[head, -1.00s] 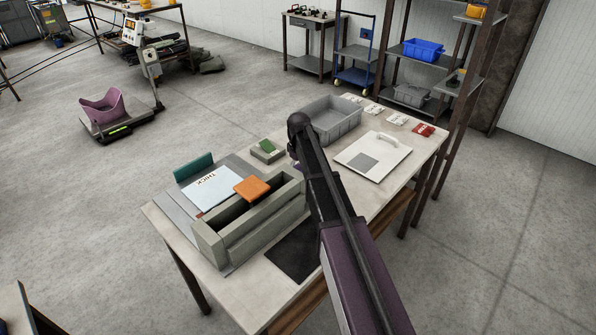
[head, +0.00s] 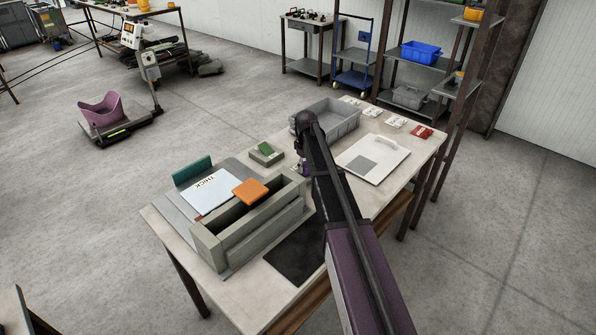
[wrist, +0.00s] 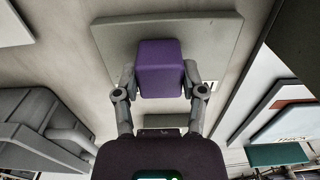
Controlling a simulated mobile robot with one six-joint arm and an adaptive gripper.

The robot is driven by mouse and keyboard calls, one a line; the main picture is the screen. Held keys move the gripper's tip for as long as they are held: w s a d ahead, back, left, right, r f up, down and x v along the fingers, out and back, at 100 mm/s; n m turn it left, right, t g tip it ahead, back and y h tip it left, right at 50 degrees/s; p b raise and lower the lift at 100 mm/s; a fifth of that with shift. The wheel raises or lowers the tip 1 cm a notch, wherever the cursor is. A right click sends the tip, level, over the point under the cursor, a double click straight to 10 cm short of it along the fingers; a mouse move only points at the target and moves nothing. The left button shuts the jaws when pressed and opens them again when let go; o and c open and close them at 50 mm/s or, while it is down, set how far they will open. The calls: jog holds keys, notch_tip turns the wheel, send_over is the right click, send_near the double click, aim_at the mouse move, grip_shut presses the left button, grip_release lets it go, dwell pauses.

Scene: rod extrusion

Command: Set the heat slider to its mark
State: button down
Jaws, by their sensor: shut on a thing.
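In the wrist view a purple block-shaped knob (wrist: 160,54), which I take to be the heat slider, stands over a flat grey-green plate (wrist: 218,32). My gripper (wrist: 159,77) is shut on it, one finger against each side. A small black-and-white marking (wrist: 208,87) shows on the plate just right of the right finger; I cannot tell whether it is the slider's mark. In the head view my arm hides most of the gripper and the knob; only a bit of purple (head: 306,170) shows beside the arm.
On the table (head: 176,232) are a grey-green trough-shaped fixture (head: 240,240) with an orange block (head: 250,192), a white card (head: 210,193), a small box with a green top (head: 266,153), a grey bin (head: 345,125) and a white board (head: 385,150). A dark mat (head: 297,258) lies at the front.

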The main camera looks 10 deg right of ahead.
jog(key=shift+w+d, duration=0.85)
jog(key=shift+d, duration=0.3)
jog(key=shift+c, duration=0.8)
grip_release()
jog(key=shift+d, duration=0.1)
